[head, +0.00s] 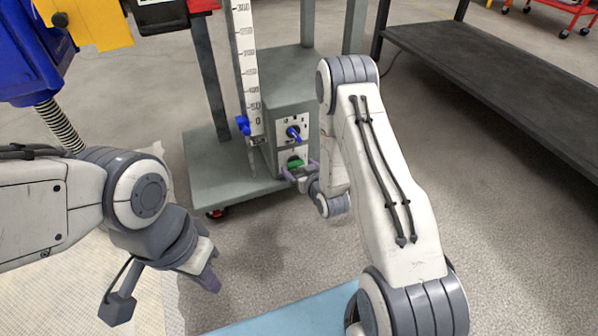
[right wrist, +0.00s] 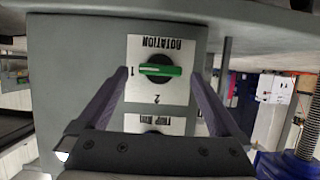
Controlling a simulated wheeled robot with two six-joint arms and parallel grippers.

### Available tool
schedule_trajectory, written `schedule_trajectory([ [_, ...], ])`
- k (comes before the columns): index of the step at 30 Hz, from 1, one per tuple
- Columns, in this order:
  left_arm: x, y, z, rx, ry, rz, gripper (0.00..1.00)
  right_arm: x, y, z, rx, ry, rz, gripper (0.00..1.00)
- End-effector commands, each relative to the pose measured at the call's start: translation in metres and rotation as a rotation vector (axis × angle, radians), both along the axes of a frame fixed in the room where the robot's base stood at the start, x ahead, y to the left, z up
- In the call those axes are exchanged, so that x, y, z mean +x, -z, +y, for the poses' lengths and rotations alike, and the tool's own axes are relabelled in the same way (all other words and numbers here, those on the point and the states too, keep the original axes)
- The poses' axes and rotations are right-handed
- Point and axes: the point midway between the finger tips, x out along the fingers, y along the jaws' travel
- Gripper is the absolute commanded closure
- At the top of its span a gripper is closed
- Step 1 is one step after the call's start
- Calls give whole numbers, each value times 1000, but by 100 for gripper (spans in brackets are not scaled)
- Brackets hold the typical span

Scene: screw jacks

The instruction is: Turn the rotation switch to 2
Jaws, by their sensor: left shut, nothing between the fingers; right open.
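The rotation switch is a green knob (right wrist: 160,70) on a white plate marked ROTATION (right wrist: 155,48), which appears upside down in the right wrist view. Its bar lies level, with the 1 at its left end and the 2 below it in that picture. In the head view the green knob (head: 295,162) sits below a blue knob (head: 293,133). My right gripper (right wrist: 159,75) is open, its fingers on either side of the green knob with gaps; contact is not visible. In the head view my right gripper (head: 302,172) is at the panel. My left gripper (head: 209,279) is shut and empty, low at left.
The grey control box (head: 275,95) stands on a grey wheeled base (head: 225,180) beside a vertical ruler (head: 247,70). A second labelled plate (right wrist: 155,124) is partly hidden by my right gripper. A dark bench (head: 500,80) stands at right. Open floor lies between.

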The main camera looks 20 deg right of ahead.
Motion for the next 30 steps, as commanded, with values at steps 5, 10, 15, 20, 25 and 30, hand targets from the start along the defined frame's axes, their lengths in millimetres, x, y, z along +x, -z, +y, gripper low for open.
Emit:
schedule_trajectory([
  [5, 0, 1, 0, 0, 0, 0, 100, 3, 0, 0, 1, 0, 0, 0],
  [10, 0, 1, 0, 0, 0, 0, 100, 3, 0, 0, 0, 0, 0, 15],
  [15, 0, 1, 0, 0, 0, 0, 100, 2, 0, 0, 0, 0, 0, 80],
  [20, 0, 1, 0, 0, 0, 0, 100, 2, 0, 0, -4, -1, 0, 86],
  [25, 0, -2, 0, 0, 0, 0, 100, 2, 0, 1, -39, 0, 0, 86],
  [30, 0, -8, 0, 0, 0, 0, 100, 1, 0, 3, -124, -1, -1, 86],
])
